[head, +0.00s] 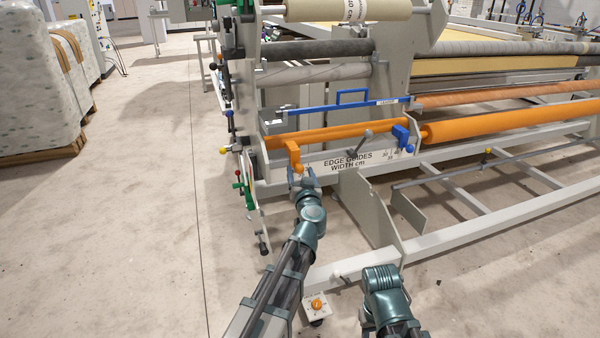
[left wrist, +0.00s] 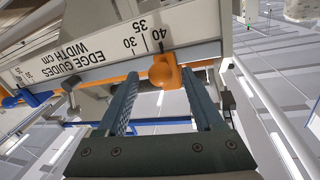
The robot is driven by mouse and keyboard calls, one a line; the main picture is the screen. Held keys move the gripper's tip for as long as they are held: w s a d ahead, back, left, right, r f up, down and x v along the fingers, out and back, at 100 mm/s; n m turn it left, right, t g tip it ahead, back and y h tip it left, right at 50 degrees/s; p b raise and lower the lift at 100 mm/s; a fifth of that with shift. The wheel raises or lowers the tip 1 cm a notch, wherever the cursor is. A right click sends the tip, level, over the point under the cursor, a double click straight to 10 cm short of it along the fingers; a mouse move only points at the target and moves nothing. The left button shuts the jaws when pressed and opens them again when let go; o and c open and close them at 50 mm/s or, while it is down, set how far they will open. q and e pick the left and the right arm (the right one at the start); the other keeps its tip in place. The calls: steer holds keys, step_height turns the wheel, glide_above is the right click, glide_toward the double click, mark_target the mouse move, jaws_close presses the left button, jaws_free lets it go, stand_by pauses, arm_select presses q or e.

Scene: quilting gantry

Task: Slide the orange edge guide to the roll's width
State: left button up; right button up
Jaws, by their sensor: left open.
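The orange edge guide (head: 293,152) hangs at the left part of the front rail, above the scale plate (head: 347,161) marked "EDGE GUIDES WIDTH cm". My left gripper (head: 303,178) is open just below the guide. In the left wrist view its two fingers (left wrist: 157,82) reach up on either side of the knob, with gaps showing. A long orange roll or bar (head: 340,133) runs behind the plate. My right arm shows at the bottom, but its gripper does not.
A blue guide (head: 403,136) sits at the plate's right end. A grey lever (head: 361,143) stands between the guides. A thick orange roll (head: 510,119) lies to the right. A grey upright panel (head: 365,208) is right of my left arm.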

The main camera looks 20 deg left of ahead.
arm_select(q)
steer(key=v, duration=1.3)
steer(key=shift+w, duration=0.1)
